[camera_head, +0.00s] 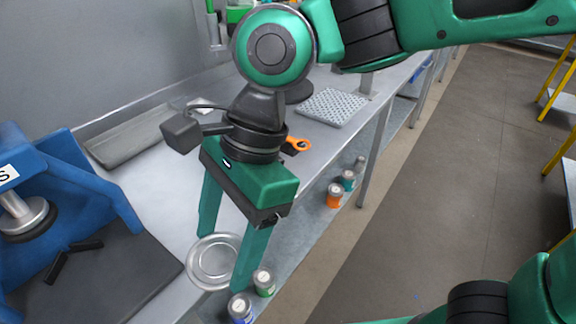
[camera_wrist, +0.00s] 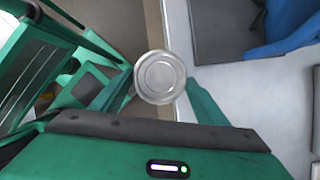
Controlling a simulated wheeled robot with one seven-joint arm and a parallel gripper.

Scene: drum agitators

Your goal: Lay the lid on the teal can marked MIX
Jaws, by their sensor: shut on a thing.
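My gripper (camera_head: 221,263) points down over the bench's front edge. It is shut on a round, silvery lid (camera_head: 213,261), with the two fingers at opposite sides of its rim. The lid also shows between the fingers in the wrist view (camera_wrist: 160,77), face toward that camera. A small can with a teal band (camera_head: 348,180) stands on the lower shelf, to the right of and beyond the gripper, well apart from the lid. Its marking is too small to read, and it is not seen in the wrist view.
On the same shelf stand an orange-banded can (camera_head: 335,195), a grey can (camera_head: 360,163), a green one (camera_head: 264,281) and a blue one (camera_head: 240,308). A blue machine (camera_head: 85,180) sits at left on the bench. An orange-handled tool (camera_head: 297,145) and perforated mat (camera_head: 331,107) lie behind the gripper.

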